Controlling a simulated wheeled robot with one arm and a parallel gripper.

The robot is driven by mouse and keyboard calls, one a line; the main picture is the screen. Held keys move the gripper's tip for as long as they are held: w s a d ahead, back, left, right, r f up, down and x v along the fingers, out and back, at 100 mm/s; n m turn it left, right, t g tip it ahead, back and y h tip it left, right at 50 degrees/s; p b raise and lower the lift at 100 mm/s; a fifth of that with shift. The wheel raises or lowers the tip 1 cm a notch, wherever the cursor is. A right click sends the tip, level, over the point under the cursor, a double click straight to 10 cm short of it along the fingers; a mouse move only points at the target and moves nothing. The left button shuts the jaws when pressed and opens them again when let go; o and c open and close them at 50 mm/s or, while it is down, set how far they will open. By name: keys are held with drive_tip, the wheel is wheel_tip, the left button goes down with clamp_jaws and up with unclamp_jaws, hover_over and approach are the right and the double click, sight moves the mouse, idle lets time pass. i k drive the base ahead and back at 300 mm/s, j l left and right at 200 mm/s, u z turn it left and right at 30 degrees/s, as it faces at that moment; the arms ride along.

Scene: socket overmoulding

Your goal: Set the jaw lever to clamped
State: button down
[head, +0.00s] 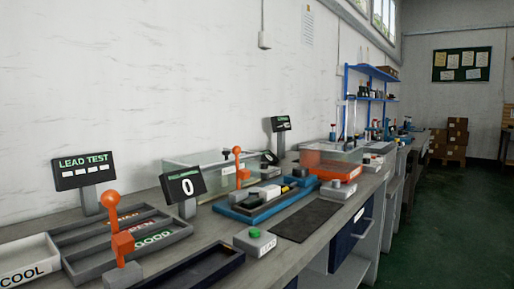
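No label reading "jaw lever" can be made out. A lever with an orange ball knob (237,150) stands upright by a clear-walled box, behind the blue-edged fixture (262,214). A larger orange ball-topped lever (112,199) stands in the left foreground, beside the grey sorting tray (177,231). I cannot tell which one is the jaw lever or whether either is at clamped. My gripper is not in view.
A grey bench (301,258) runs along the wall. A "LEAD TEST" display (83,170) and a display showing 0 (183,184) stand on it. A green button box (255,242) and a dark mat (305,220) lie near the front edge. The floor (440,230) at right is clear.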

sight(243, 175)
drive_tip(key=i+l, duration=0.35)
drive_tip(key=i+l+u, duration=0.1)
drive_tip(key=i+l, duration=0.2)
drive_tip(key=l, duration=0.2)
drive_tip(key=k+z, duration=0.2)
drive_tip(key=i+u, duration=0.2)
